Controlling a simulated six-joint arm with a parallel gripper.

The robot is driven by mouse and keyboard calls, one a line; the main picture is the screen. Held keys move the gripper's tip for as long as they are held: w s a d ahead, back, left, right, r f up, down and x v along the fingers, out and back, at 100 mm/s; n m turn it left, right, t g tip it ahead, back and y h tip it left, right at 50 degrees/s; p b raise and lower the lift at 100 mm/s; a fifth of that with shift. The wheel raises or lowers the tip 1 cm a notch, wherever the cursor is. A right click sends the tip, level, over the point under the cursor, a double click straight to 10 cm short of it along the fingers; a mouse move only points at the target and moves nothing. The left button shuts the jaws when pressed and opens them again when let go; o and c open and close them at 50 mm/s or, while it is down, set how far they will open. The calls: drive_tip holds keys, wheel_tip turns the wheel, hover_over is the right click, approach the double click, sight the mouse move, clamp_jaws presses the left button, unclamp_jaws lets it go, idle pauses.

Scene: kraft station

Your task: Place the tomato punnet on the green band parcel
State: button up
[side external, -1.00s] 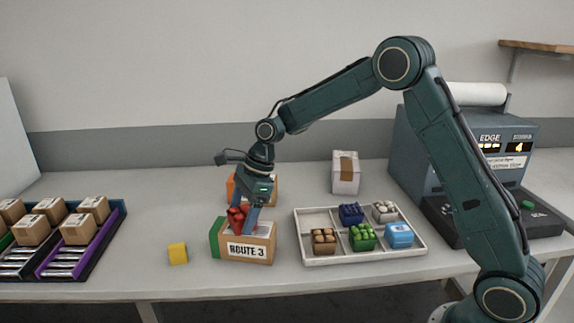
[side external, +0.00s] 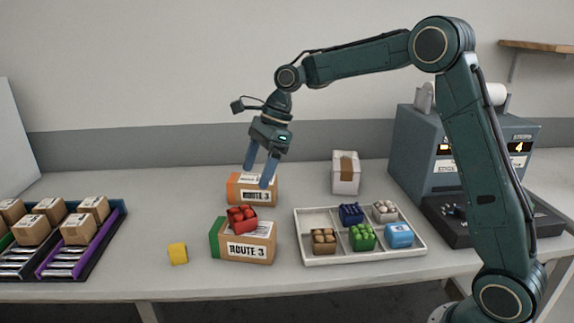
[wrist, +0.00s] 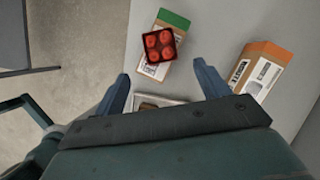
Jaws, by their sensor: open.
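The red tomato punnet (side external: 241,218) rests on top of the green band parcel (side external: 245,250), a cardboard box with a green end and a "ROUTE 3" label. In the wrist view the punnet (wrist: 160,46) shows several red tomatoes and sits on the parcel (wrist: 174,20) near its middle, slightly turned. My gripper (side external: 257,179) is open and empty, raised above and behind the punnet and apart from it. Its two fingers (wrist: 162,82) also show open in the wrist view.
An orange band parcel (side external: 252,189) stands behind the green one. A white tray (side external: 310,236) with several punnets is at the right. A yellow block (side external: 178,254) lies at the left, beyond it a rack of boxes (side external: 106,243). A white box (side external: 346,173) stands at the back.

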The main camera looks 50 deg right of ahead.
idle(0.6)
drive_tip(key=s+r+n+t+h, duration=0.1)
drive_tip(key=s+r+n, duration=0.2)
drive_tip(key=s+n, duration=0.15)
drive_tip(key=s+a+r+n, duration=0.1)
drive_tip(key=s+r+n, duration=0.15)
drive_tip(key=s, duration=0.35)
drive_tip(key=s+r+n+t+h, duration=0.1)
drive_tip(key=s+r+n, duration=0.1)
drive_tip(key=s+n, duration=0.3)
drive_tip(key=s+d+f+n+t+h, duration=0.1)
drive_tip(key=s+f+n, duration=0.1)
drive_tip(key=s+n, duration=0.3)
drive_tip(key=s+d+f+n+t+h, duration=0.1)
drive_tip(key=s+n, duration=0.4)
drive_tip(key=s, duration=0.6)
drive_tip(key=shift+s+d+f, duration=0.3)
drive_tip(key=shift+d+f, duration=0.15)
drive_tip(key=shift+d, duration=0.1)
